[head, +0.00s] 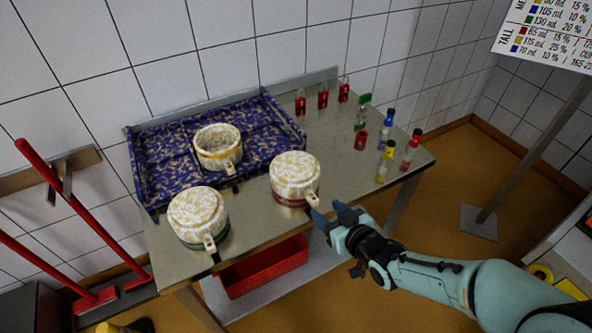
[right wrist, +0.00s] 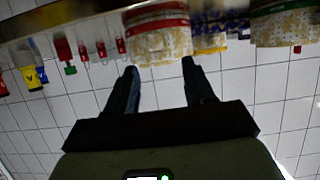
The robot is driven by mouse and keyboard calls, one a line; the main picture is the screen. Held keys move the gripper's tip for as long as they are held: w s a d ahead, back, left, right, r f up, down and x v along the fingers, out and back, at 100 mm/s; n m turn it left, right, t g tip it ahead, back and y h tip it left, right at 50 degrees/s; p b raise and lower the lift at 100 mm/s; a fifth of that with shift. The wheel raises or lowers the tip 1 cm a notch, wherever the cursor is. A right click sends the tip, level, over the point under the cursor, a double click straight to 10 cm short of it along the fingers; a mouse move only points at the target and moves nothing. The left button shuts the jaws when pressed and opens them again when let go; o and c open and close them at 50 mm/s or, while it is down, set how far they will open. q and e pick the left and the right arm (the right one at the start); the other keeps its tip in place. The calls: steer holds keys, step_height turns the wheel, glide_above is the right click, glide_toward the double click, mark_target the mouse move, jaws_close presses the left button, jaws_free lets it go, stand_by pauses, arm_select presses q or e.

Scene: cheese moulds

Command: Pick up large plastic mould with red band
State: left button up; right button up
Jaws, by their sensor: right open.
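The large mould with the red band (head: 295,170) stands upright on the metal table, near its front edge. It is cream and brown mottled, with a red band low on its side and a small handle tab toward my gripper. My right gripper (head: 329,212) is open and empty, just in front and to the right of this mould, close to the tab. In the upside-down right wrist view, the red-banded mould (right wrist: 158,38) lies straight ahead of the open fingers (right wrist: 160,68). I cannot tell if they touch it. My left gripper is not in view.
A green-banded mould (head: 197,213) stands at the table's front left. A yellow-banded mould (head: 218,147) sits in the blue patterned tray (head: 160,190) behind. Several small coloured bottles (head: 387,160) stand on the right of the table (head: 245,215). A red crate (head: 264,268) is below.

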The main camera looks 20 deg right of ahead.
mark_target(315, 200)
steer(key=x, duration=0.8)
steer(key=shift+w+d+f, duration=0.25)
steer(key=shift+d+f, duration=0.05)
steer(key=shift+c, duration=0.3)
jaws_close()
